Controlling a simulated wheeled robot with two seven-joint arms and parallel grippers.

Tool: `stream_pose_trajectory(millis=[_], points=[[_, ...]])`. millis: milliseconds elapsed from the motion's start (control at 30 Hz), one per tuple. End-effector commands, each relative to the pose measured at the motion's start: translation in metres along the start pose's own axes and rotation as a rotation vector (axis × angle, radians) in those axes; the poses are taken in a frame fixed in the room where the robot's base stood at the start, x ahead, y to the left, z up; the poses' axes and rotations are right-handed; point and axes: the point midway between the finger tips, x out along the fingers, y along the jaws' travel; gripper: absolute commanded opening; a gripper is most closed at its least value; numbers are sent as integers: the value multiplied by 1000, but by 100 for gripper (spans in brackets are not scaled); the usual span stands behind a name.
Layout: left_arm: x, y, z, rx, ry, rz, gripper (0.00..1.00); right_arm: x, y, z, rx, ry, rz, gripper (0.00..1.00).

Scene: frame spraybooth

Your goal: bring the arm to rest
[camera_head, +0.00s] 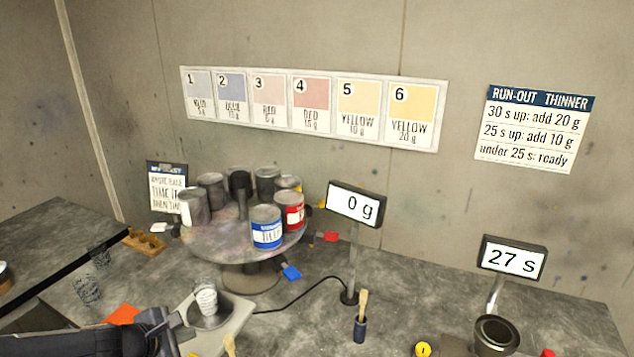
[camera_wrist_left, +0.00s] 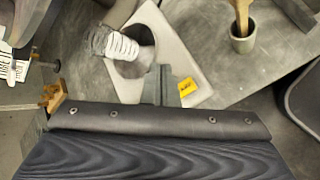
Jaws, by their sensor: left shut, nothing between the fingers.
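My left arm comes in at the lower left of the head view, and its gripper (camera_head: 172,326) is shut and empty. The gripper is beside the scale (camera_head: 236,322), just left of a cup with a ribbed white side (camera_head: 206,298) that stands on the scale's round plate. In the left wrist view the cup (camera_wrist_left: 122,46) and the scale (camera_wrist_left: 190,60) lie beyond a dark part of my arm along the bottom. My right gripper is not in view.
A round stand (camera_head: 215,242) carries several paint cans. One display (camera_head: 355,204) reads 0 g, another (camera_head: 513,258) reads 27 s. A metal cup (camera_head: 496,334) is at the right. The bench between stand and displays has free room.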

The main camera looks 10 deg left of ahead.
Motion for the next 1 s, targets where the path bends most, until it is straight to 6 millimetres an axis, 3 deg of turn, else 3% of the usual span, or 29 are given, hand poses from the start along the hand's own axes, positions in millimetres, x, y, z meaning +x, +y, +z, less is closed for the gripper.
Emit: stream_pose_trajectory(millis=[133,200,300,433,600,1000], points=[[-44,-15,69,428,-143,-12,0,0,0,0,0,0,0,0],[-71,-37,98,689,-212,-35,0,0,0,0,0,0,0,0],[-109,-77,119,1065,-281,-82,0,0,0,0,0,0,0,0],[-144,-121,114,1452,-302,-153,0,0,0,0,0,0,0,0],[-164,-147,94,1718,-276,-221,0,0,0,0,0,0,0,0],[-167,-151,88,1769,-264,-243,0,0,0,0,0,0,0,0]])
